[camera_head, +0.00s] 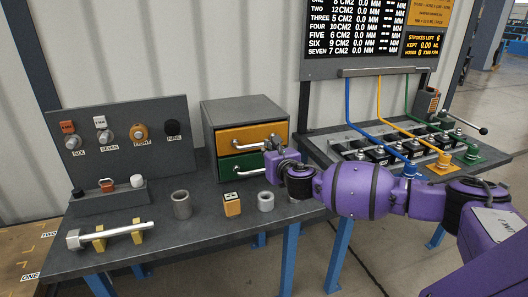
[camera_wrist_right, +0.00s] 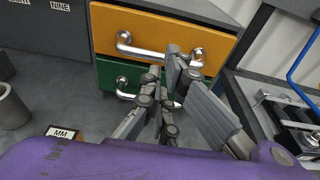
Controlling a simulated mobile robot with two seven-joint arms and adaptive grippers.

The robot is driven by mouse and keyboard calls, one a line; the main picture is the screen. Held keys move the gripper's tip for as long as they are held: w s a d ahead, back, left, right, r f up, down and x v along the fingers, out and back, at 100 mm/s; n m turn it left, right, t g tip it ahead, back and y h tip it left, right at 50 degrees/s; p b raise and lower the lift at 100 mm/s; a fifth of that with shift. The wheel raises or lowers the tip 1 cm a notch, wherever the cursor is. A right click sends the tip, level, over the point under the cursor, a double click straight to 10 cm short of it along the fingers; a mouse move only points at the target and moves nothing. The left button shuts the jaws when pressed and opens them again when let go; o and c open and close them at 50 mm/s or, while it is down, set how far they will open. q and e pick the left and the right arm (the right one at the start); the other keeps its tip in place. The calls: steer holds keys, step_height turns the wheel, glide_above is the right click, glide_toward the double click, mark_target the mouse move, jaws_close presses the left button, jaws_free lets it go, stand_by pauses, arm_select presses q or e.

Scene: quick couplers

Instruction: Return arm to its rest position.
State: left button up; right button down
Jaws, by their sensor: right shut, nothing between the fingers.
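My right arm (camera_head: 350,190) is purple and reaches in from the right across the front of the bench. My right gripper (camera_head: 272,147) is in front of the right side of the drawer cabinet, partly hidden by its own wrist. In the right wrist view the fingers (camera_wrist_right: 170,82) are shut and empty, in front of the orange drawer (camera_wrist_right: 160,30) and green drawer (camera_wrist_right: 112,78). They overlap the handles' right parts in the picture; I cannot tell whether they touch. My left gripper is not in view.
The grey cabinet (camera_head: 245,108) has both drawers closed. On the bench (camera_head: 150,235) stand a grey cup (camera_head: 181,204), an orange block (camera_head: 232,205) and a metal ring (camera_head: 265,201). Coupler hoses (camera_head: 349,100) hang at right.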

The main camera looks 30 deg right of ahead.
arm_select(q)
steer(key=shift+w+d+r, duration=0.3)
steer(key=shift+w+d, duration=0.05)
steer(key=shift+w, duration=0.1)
arm_select(e)
steer(key=v, duration=0.7)
steer(key=shift+s+f, duration=0.15)
steer(key=shift+s, duration=0.1)
steer(key=shift+d, duration=0.15)
